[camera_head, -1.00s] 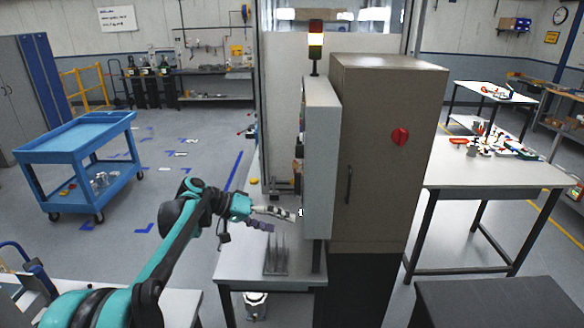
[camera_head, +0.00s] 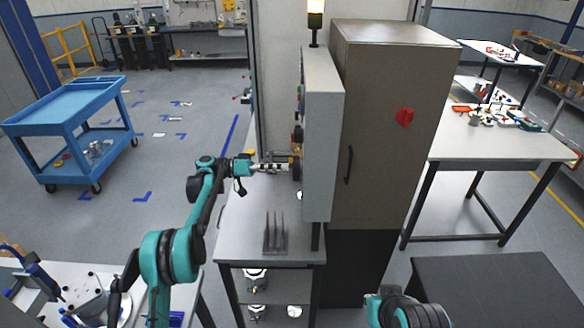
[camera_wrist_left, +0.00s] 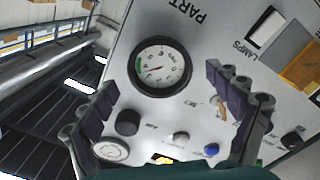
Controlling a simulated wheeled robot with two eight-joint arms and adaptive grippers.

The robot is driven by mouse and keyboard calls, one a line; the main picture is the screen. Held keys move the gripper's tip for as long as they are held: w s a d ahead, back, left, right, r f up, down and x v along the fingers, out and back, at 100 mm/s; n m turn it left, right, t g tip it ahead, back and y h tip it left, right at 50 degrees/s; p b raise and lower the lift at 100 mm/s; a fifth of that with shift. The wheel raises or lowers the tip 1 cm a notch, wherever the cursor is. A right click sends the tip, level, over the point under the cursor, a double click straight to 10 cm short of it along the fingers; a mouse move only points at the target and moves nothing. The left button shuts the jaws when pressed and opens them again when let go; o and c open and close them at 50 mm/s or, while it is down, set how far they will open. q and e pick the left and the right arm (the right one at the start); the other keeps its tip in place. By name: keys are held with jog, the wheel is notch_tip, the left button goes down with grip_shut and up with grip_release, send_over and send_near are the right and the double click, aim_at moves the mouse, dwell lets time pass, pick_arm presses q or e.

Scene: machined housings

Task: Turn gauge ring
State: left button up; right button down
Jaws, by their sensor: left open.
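The gauge (camera_wrist_left: 155,70) has a white dial with a green arc and a red needle. Its black ring (camera_wrist_left: 186,72) surrounds the dial on the grey control panel in the left wrist view. My left gripper (camera_wrist_left: 162,82) is open, with one finger on each side of the lower part of the gauge in that view. I cannot tell whether either finger touches the ring. In the head view my left gripper (camera_head: 278,168) is level in front of the face of the panel box (camera_head: 322,140), which is seen nearly edge-on. My right gripper is not in view.
Black knobs (camera_wrist_left: 127,122), a blue button (camera_wrist_left: 211,149) and a switch sit below the gauge. A bench (camera_head: 240,225) with upright pins (camera_head: 275,235) stands below my left gripper. A brown cabinet (camera_head: 385,130) adjoins the panel box. A blue cart (camera_head: 70,120) stands left.

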pick_arm(q)
jog(key=shift+d, duration=1.3)
jog(key=c, duration=1.2)
jog(key=shift+o, duration=0.2)
jog(key=shift+n+b, duration=1.05)
jog(key=shift+n, duration=1.25)
jog(key=o, duration=1.2)
jog(key=shift+c, duration=0.2)
